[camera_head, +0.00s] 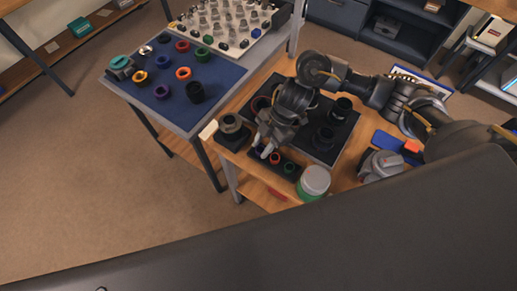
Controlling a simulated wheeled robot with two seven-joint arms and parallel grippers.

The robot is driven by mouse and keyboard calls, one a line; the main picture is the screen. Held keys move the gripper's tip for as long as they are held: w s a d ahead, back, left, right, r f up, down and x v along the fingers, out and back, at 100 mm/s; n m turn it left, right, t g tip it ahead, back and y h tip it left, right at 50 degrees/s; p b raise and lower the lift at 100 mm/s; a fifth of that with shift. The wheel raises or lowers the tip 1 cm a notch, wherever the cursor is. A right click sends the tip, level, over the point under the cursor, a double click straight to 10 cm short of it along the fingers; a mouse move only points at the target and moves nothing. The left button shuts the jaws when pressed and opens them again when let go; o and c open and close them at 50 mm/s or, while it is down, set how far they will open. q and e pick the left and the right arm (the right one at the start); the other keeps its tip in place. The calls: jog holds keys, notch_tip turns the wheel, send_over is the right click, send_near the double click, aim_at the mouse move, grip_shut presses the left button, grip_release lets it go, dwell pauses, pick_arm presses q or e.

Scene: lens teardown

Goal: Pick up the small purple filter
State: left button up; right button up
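A small dark tray (284,177) near the front of the wooden bench holds small ring-shaped filters in a row. The small purple filter (260,149) is at its left end, partly hidden by my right gripper. A small red filter (275,158) and a small green filter (289,167) sit to its right. My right gripper (262,149) reaches down at the purple filter, its pale fingertips on either side of it. Whether the fingers touch or grip it is too small to tell. My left gripper is not in view.
A dark mat (345,137) with black lens parts lies behind the gripper. A white-lidded jar (314,181) stands right of the tray, and a lens part (231,125) stands to the left. A blue-matted table (200,110) at left bears larger coloured rings.

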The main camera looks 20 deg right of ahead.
jog(key=shift+f, duration=0.15)
jog(key=c, duration=0.6)
